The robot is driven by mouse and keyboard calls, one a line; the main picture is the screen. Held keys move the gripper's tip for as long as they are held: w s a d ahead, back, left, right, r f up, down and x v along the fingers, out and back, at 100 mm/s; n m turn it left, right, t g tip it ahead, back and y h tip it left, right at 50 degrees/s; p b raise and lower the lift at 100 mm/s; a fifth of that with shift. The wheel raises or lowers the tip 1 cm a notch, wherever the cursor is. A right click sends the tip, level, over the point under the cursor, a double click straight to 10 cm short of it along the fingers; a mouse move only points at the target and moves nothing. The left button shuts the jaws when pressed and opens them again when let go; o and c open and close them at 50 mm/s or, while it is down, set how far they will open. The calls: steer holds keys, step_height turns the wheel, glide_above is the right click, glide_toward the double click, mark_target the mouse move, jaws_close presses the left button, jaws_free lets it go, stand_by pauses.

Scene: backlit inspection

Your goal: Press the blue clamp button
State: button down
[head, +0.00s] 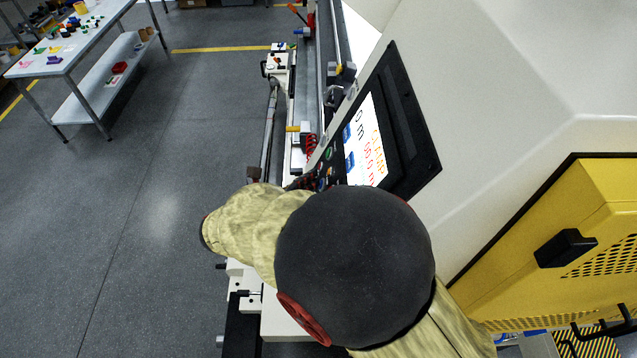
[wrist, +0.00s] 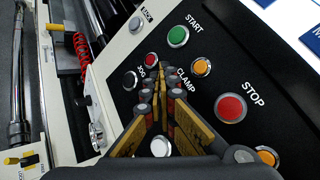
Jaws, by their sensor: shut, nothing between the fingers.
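My gripper (wrist: 162,82) is shut and empty in the wrist view, its fingertips over the black button panel (wrist: 218,80) beside the CLAMP label (wrist: 186,79). No blue button is clearly visible there; the fingers cover the panel near the label. Whether the fingertips touch the panel cannot be told. In the head view my arm hides the gripper and much of the button panel.
Near my fingers are a small red button (wrist: 152,60), a black knob (wrist: 130,79), a green START button (wrist: 178,36), an orange button (wrist: 201,67) and a red STOP button (wrist: 230,108). A lit screen (head: 367,143) stands above the panel. Open floor (head: 165,200) lies left.

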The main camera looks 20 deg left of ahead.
steer(key=shift+s+a+r+p, duration=0.1)
steer(key=shift+a+p, duration=0.2)
steer(key=shift+p, duration=0.05)
steer(key=s+a+r+p, duration=0.1)
steer(key=a+r+p, duration=0.1)
steer(key=a, duration=0.3)
steer(key=shift+s+a+r+p, duration=0.15)
steer(key=shift+s+p, duration=0.2)
steer(key=shift+p, duration=0.4)
